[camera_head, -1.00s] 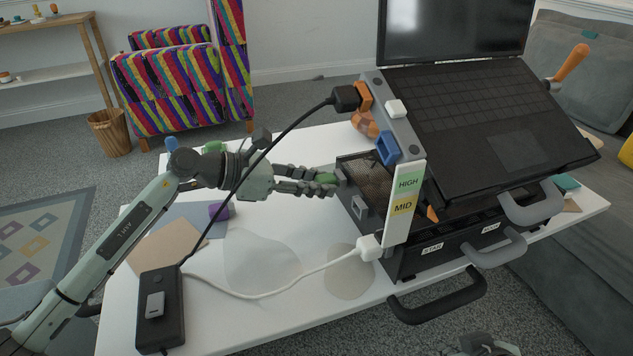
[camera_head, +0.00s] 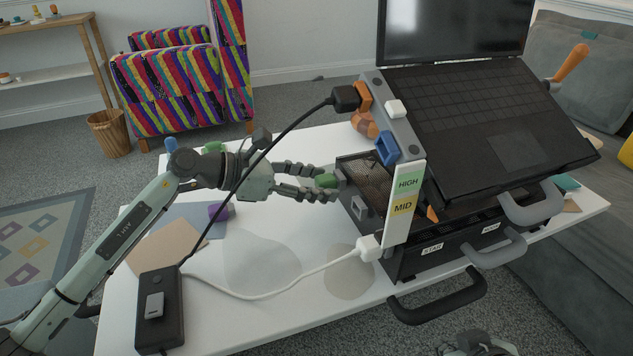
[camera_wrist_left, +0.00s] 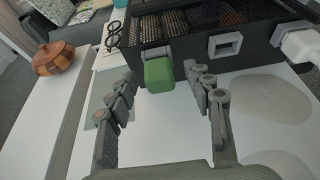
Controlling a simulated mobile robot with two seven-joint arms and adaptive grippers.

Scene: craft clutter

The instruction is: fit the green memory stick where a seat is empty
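The green memory stick (camera_head: 327,181) sticks out from the near-left side of the black box (camera_head: 345,172). In the left wrist view, the stick (camera_wrist_left: 159,76) meets a grey socket on that side; how deep it sits is hidden. A square grey seat (camera_wrist_left: 225,44) to its right is empty; it also shows in the head view (camera_head: 359,207). My left gripper (camera_head: 322,183) is open, its fingers on either side of the stick, with a gap to each in the wrist view. My right gripper (camera_head: 478,346) is partly cut off at the bottom edge.
A white plug (camera_head: 368,247) with a cable sits right of the empty seat. A black cable (camera_head: 285,133) crosses over my left wrist. A laptop (camera_head: 490,125) rests above the box.

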